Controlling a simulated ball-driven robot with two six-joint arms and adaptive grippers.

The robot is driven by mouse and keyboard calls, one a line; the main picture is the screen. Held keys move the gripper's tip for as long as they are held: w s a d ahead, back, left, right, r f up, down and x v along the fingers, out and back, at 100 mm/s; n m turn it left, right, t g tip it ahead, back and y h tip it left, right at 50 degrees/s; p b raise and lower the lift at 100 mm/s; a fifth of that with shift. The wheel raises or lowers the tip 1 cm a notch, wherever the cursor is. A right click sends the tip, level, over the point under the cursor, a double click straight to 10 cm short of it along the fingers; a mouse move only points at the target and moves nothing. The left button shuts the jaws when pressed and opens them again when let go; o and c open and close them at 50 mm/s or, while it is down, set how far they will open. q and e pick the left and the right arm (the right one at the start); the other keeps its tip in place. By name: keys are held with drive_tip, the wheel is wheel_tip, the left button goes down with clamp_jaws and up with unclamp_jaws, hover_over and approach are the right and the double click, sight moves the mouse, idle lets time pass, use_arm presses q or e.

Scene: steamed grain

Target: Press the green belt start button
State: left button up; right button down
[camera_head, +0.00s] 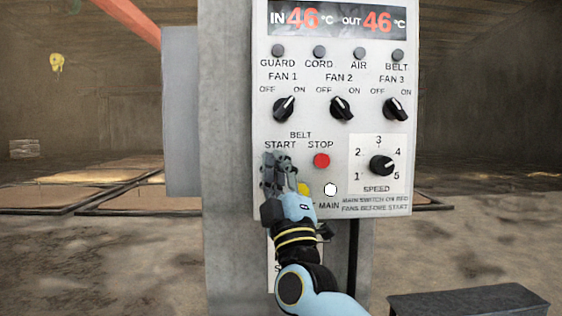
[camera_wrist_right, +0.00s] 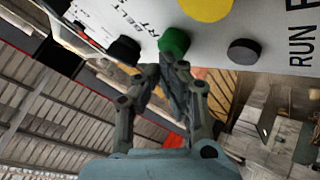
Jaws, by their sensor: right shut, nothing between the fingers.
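The white control panel (camera_head: 360,128) faces me, with "BELT START" and "STOP" labels. My right gripper (camera_head: 274,164) is shut and empty, with its fingers just below the START label. It hides the green start button in the head view. In the right wrist view the green button (camera_wrist_right: 174,41) shows just beyond the shut fingertips of my right gripper (camera_wrist_right: 166,62). The tips are very close to its lower edge; I cannot tell whether they touch it. The red stop button (camera_head: 321,160) is just right of the gripper. My left gripper is not in view.
Three black fan knobs (camera_head: 341,108) sit above, and the speed knob (camera_head: 382,165) is at right. A white round lamp or button (camera_head: 330,189) is below STOP. A grey post (camera_head: 226,200) backs the panel. A dark bench (camera_head: 470,302) stands lower right.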

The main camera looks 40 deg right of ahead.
drive_tip(key=shift+w+d, duration=0.1)
drive_tip(key=shift+w, duration=0.1)
idle(0.5)
drive_tip(key=shift+s+a+p, duration=0.5)
drive_tip(key=shift+s+p, duration=0.05)
drive_tip(key=shift+s, duration=0.3)
drive_tip(key=shift+s+a+p, duration=0.25)
drive_tip(key=shift+s+a, duration=0.2)
drive_tip(key=shift+s, duration=0.25)
drive_tip(key=shift+s+a+p, duration=0.3)
drive_tip(key=shift+s+a, duration=0.1)
drive_tip(key=shift+s, duration=0.35)
drive_tip(key=shift+s+a+p, duration=0.25)
drive_tip(key=shift+s+a, duration=0.2)
drive_tip(key=shift+s, duration=0.25)
